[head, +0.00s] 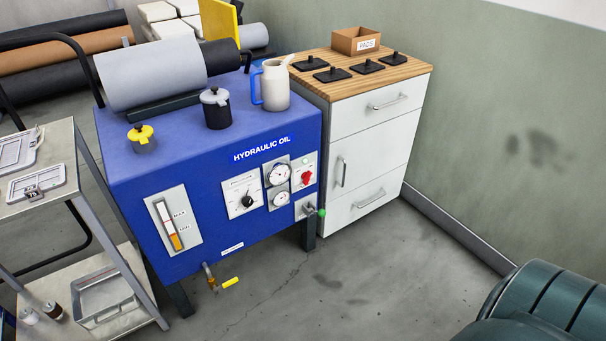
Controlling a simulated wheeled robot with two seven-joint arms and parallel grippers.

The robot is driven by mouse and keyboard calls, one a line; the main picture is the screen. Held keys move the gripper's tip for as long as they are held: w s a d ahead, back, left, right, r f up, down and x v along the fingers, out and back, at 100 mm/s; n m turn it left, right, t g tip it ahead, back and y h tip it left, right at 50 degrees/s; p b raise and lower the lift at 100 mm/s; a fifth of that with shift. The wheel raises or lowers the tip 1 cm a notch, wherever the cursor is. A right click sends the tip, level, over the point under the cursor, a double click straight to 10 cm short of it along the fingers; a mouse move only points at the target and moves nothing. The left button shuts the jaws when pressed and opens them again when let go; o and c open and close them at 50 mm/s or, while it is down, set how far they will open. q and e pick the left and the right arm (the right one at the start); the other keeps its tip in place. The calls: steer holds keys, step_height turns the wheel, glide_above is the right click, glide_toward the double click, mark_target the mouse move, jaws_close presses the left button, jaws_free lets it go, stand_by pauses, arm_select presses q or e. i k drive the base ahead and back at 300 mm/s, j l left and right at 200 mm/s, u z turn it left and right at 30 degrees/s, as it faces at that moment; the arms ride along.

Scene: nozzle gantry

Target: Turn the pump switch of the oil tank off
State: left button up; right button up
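The blue oil tank (205,230), labelled "HYDRAULIC OIL", stands on dark legs in the middle of the head view. At the right of its front is a small white plate with a red switch (306,178), which looks like the pump switch. The plate's lettering and the switch's exact setting are too small to read. To the left are two round gauges (278,175) and a plate with a black rotary knob (247,200). Neither of my grippers shows in the head view.
A valve with a green knob (321,213) sticks out below the switch. A drain tap with a yellow handle (230,282) hangs underneath. A white cabinet (372,150) stands close on the right, a grey cart (60,160) on the left. Floor in front is clear; a dark green ribbed object (545,305) is lower right.

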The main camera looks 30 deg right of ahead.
mark_target(306, 176)
steer(key=i+l, duration=0.1)
steer(key=l, duration=0.5)
steer(key=i+l, duration=0.1)
steer(key=l, duration=0.45)
steer(key=i+l, duration=0.15)
steer(key=l, duration=0.45)
steer(key=i+l, duration=0.1)
steer(key=l, duration=0.5)
steer(key=i+l, duration=0.1)
steer(key=l, duration=0.45)
steer(key=i+l, duration=0.1)
steer(key=l, duration=0.5)
steer(key=i+l, duration=0.15)
steer(key=l, duration=0.45)
steer(key=j+u, duration=0.05)
